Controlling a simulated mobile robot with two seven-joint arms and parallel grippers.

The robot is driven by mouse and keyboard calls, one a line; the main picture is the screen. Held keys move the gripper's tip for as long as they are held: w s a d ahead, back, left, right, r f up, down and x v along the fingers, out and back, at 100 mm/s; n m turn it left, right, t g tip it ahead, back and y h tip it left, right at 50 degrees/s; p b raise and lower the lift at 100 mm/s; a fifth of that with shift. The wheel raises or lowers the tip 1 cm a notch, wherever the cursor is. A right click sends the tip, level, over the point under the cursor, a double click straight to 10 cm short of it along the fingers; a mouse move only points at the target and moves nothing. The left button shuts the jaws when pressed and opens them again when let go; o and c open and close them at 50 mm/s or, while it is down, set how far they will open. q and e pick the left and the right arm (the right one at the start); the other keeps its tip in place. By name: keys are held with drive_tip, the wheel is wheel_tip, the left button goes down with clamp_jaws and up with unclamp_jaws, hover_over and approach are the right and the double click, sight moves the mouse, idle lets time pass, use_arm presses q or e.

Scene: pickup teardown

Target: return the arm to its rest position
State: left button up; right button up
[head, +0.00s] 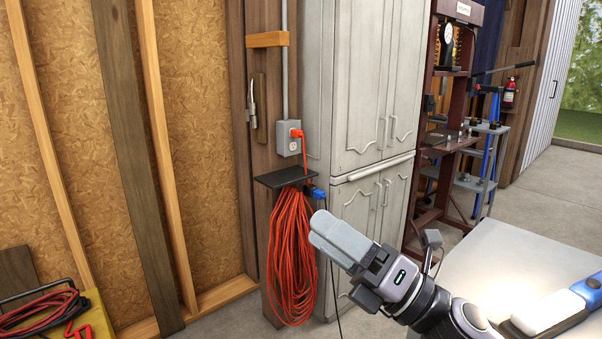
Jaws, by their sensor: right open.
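My right gripper (317,230) reaches in from the lower right, with its pale grey fingers pointing up and to the left. It is open, and I see nothing between its fingers. In the picture its fingertips lie just right of a hanging coil of orange cable (290,255); I cannot tell how far apart they are in depth. My left gripper is not in view.
A grey cabinet (360,90) stands behind the gripper. A black shelf (284,177) and an outlet box (287,138) are on the post above the coil. A pale work surface (500,265) is at lower right. A dark red press frame (425,120) stands beyond.

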drive_tip(key=s+d+f+m+t+h, duration=0.1)
drive_tip(key=d+f+m+t+h, duration=0.2)
drive_tip(key=d+f+m+h, duration=0.8)
drive_tip(key=d+f+m+t+h, duration=0.25)
drive_tip(key=f+m+h, duration=0.45)
drive_tip(key=m, duration=0.9)
drive_tip(key=s+d+f+m+g+h, duration=0.1)
drive_tip(key=s+d+f+m+g, duration=0.2)
drive_tip(key=s+f+m+g, duration=0.65)
drive_tip(key=s+d+f+n+g+h, duration=0.1)
drive_tip(key=s+d+f+g, duration=0.35)
drive_tip(key=s, duration=0.95)
drive_tip(key=w+a+f+t+y+p, duration=0.1)
drive_tip(key=w+a+f+t+p, duration=0.3)
drive_tip(key=w+t+p, duration=0.2)
drive_tip(key=shift+w+a+t+y+p, duration=0.25)
drive_tip(key=shift+t+y+p, duration=0.25)
drive_tip(key=shift+t, duration=0.55)
